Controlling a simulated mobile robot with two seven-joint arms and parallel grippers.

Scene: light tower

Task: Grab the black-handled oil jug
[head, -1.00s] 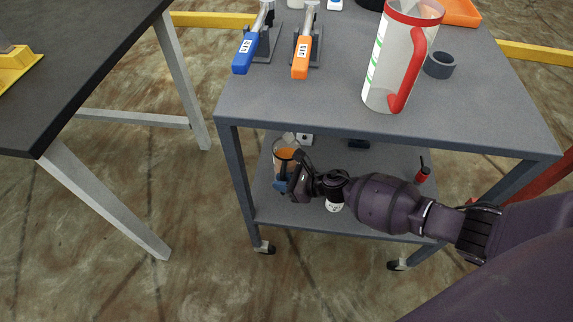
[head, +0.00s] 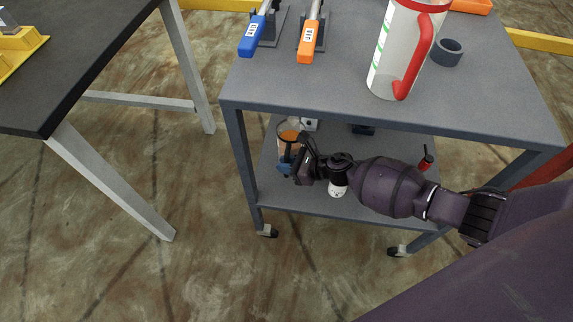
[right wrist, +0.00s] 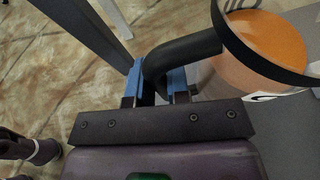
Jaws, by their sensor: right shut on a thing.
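The oil jug (head: 291,139) is a clear vessel holding orange liquid. It stands at the left side of the grey cart's lower shelf (head: 345,208). In the right wrist view the jug (right wrist: 262,42) shows a dark rim and a thick curved black handle (right wrist: 183,52). My right gripper (head: 287,167) reaches in under the cart's top from the right. In the right wrist view its blue-tipped fingers (right wrist: 160,84) sit on either side of the handle, shut on it. The jug looks upright, and I cannot tell whether it is off the shelf. My left gripper is out of view.
The cart's top (head: 300,85) overhangs the jug, with a leg (head: 243,165) just left. A white bottle (head: 338,189) is close to my right wrist and a red can (head: 426,163) stands farther right. A red-handled pitcher (head: 395,65) is above. A black table (head: 75,65) is left.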

